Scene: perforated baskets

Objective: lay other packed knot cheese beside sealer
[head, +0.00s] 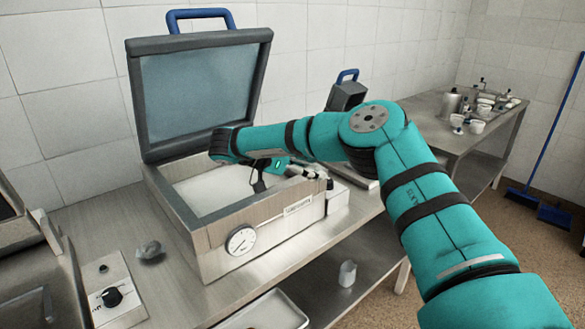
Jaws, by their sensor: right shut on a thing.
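The sealer (220,236) stands on the steel table with its lid (199,92) raised and a round gauge on its front. One packed knot cheese (150,251), small and greyish in clear wrap, appears to lie on the table just left of the sealer. My right arm reaches in from the right over the sealer's open chamber. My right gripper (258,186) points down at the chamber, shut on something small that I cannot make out. No other packed cheese shows clearly. My left gripper is out of view.
A control box with a black knob (112,297) stands at the front left. A metal tray (265,312) and a small cup (347,273) are on the lower shelf. Bare tabletop lies left of the sealer. A second table (432,108) with cups is at the back right.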

